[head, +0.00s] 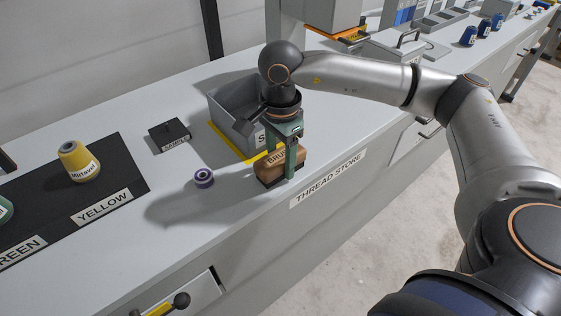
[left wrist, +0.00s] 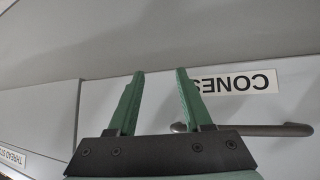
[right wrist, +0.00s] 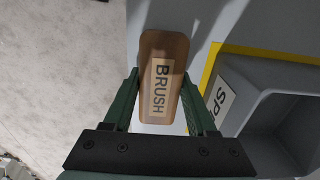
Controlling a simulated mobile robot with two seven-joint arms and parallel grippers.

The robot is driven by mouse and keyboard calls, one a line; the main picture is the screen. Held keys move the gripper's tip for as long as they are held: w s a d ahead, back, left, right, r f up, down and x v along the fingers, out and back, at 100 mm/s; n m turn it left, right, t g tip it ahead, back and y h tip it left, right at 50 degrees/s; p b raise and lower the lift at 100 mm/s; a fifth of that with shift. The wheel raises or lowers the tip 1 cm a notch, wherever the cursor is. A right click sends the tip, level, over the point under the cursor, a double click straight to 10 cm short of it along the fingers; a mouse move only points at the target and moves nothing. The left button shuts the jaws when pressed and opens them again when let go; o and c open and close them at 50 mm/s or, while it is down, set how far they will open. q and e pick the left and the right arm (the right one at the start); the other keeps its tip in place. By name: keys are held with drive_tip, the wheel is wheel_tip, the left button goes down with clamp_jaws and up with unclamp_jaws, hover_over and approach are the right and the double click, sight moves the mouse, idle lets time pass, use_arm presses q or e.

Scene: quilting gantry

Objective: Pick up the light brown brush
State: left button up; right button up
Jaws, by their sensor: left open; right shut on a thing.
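The light brown brush (head: 269,173) is a wooden block with a label reading BRUSH, near the front edge of the grey counter. My right gripper (head: 290,165) points down over it and is shut on its sides. In the right wrist view the brush (right wrist: 163,60) lies between the two green fingers (right wrist: 160,95). I cannot tell whether it touches the counter. My left gripper (left wrist: 158,85) shows only in the left wrist view, open and empty, facing a drawer front labelled CONES (left wrist: 238,83).
A grey bin (head: 232,100) with yellow tape stands right behind the brush. A purple spool (head: 203,178) is left of it, with a small black box (head: 169,134) behind. A yellow cone (head: 78,161) stands on a black mat (head: 128,172).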

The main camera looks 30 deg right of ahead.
clamp_jaws()
drive_tip(key=shift+r, duration=0.15)
drive_tip(key=shift+r, duration=0.6)
drive_tip(key=s+a+r, duration=0.2)
drive_tip(key=s+r, duration=0.3)
drive_tip(key=s, duration=0.1)
drive_tip(key=s+a+r, duration=0.2)
drive_tip(key=s+r, duration=0.4)
drive_tip(key=s, duration=0.1)
drive_tip(key=shift+a+r, duration=0.25)
drive_tip(key=shift+a, duration=0.1)
drive_tip(key=shift+s, duration=0.1)
